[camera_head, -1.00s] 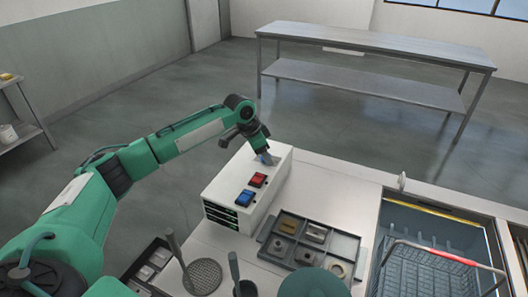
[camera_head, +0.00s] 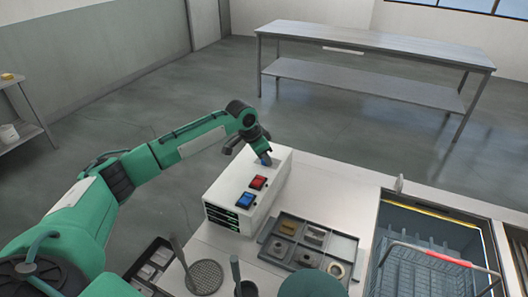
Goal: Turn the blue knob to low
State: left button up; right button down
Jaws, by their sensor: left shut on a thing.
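A white control box (camera_head: 231,180) stands at the back left of the counter. A red switch (camera_head: 258,182) and a blue switch (camera_head: 246,199) sit on its top, toward the near end. My left gripper (camera_head: 264,159) points down at the far end of the box top. It is shut on the blue knob (camera_head: 265,161), of which only a small bluish part shows below the fingers. The knob's pointer and the setting marks cannot be made out. My right gripper is not in view.
A grey tray with small parts (camera_head: 310,242) lies right of the box. A tank with a red-handled wire basket (camera_head: 420,277) is at the right. A round mesh strainer (camera_head: 205,276) lies in front. A metal table (camera_head: 375,42) stands behind, across open floor.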

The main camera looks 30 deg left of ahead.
pick_arm(q)
jog(key=n+y+p, duration=0.1)
jog(key=n+p, duration=0.1)
jog(key=p, duration=0.1)
jog(key=n+y+p, duration=0.1)
jog(key=n+p, duration=0.2)
jog(key=n+y+p, duration=0.1)
jog(key=n+p, duration=0.1)
jog(key=p, duration=0.2)
jog(key=shift+d+r+n, duration=0.25)
jog(key=shift+d+n, duration=0.05)
jog(key=shift+n, duration=0.1)
jog(key=shift+f+n+y+p, duration=0.2)
jog(key=shift+n+y+p, duration=0.3)
jog(key=shift+n+p, duration=0.75)
jog(key=o, duration=1)
jog(key=shift+c, duration=0.2)
jog(key=b+v, duration=0.4)
jog(key=v, duration=0.9)
jog(key=shift+s+r, duration=0.25)
jog(key=shift+r, duration=0.05)
jog(key=shift+f, duration=0.1)
